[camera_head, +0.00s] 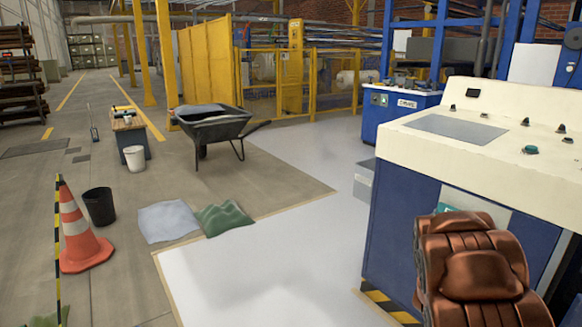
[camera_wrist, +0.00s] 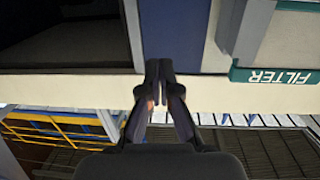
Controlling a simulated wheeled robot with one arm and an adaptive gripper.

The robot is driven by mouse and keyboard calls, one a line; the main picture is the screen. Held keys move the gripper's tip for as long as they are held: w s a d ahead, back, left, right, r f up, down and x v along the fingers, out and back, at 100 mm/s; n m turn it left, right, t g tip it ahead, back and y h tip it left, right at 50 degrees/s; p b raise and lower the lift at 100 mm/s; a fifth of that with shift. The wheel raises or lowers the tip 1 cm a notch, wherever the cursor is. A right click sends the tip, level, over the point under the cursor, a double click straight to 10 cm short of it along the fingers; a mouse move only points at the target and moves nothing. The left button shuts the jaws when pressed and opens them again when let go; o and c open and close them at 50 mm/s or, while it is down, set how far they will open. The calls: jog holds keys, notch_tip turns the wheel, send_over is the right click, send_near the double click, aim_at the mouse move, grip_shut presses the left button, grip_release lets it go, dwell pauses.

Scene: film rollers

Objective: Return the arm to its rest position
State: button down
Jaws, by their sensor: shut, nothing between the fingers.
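My gripper (camera_wrist: 159,75) shows in the wrist view with its two dark fingers together and nothing between them. The wrist picture is upside down. The fingertips overlap a blue panel and a pale edge of the machine in the picture; I cannot tell how far off these are. A teal sign reading "FILTER" (camera_wrist: 275,76) is to the right of the fingers. In the head view, a large blue and cream control console (camera_head: 405,215) stands at the right. The gripper itself does not show in the head view.
Pale floor (camera_head: 270,265) lies open in the middle. A black wheelbarrow (camera_head: 215,125), a white bucket (camera_head: 134,158), a black bin (camera_head: 99,206) and an orange cone (camera_head: 80,240) stand to the left. Grey cloth (camera_head: 167,221) and green cloth (camera_head: 223,218) lie on the floor.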

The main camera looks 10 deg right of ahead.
jog(key=w+a+r+n+t+y+p, duration=0.1)
jog(key=w+a+r+n+y+p, duration=0.1)
jog(key=a+r+y+p, duration=0.45)
jog(key=w+a+r+n+y+p, duration=0.1)
jog(key=w+a+p, duration=0.15)
jog(key=a, duration=0.75)
jog(key=w+a+r+n+t+y+p, duration=0.15)
jog(key=a+r+y+p, duration=0.3)
jog(key=a, duration=0.45)
jog(key=s+a+r+n+g+y+p, duration=0.2)
jog(key=s+a+r+p, duration=0.2)
jog(key=a, duration=0.3)
jog(key=s+a+r+n+g+y+p, duration=0.1)
jog(key=s+a+r+n+p, duration=0.1)
jog(key=s+a+r+p, duration=0.3)
jog(key=s+a+r+n+g+p, duration=0.1)
jog(key=s+a+r+g+p, duration=0.1)
jog(key=s, duration=0.5)
jog(key=s+a+r+n+g+y+p, duration=0.1)
jog(key=s+a+r+n+g+p, duration=0.1)
jog(key=s+r, duration=0.5)
jog(key=s+a+r+n+g+p, duration=0.2)
jog(key=s+a+r+g+p, duration=0.1)
jog(key=s, duration=0.6)
jog(key=a+r+p, duration=0.1)
jog(key=a+p, duration=0.1)
jog(key=p, duration=0.1)
jog(key=shift+r, duration=0.35)
jog(key=shift+d, duration=0.1)
